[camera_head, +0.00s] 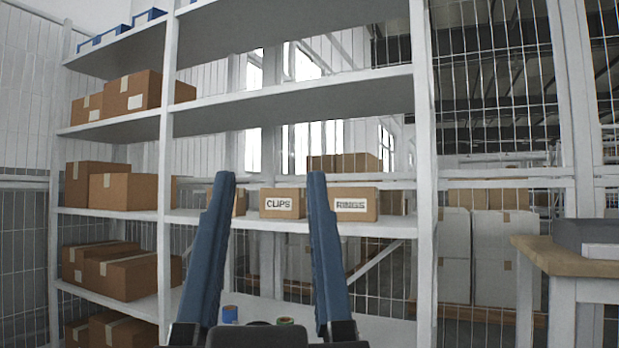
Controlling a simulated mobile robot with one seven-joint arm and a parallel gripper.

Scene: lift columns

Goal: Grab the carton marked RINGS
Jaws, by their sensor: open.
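The RINGS carton (358,204) is a brown box with a white label on its front. It stands on the middle shelf of the right rack bay, near the right upright. The CLIPS carton (281,203) stands to its left on the same shelf. My gripper (265,178) is open and empty, its two long blue fingers pointing up in front of the shelf. The right finger overlaps the left edge of the RINGS carton in the picture. The CLIPS carton shows between the fingers. How far the fingertips are from the shelf I cannot tell.
Another carton (240,202) is partly hidden behind the left finger. The shelf board above (300,98) and the right upright (424,180) bound the bay. Brown boxes (128,191) fill the left bay. A wooden-topped table (565,258) stands at right.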

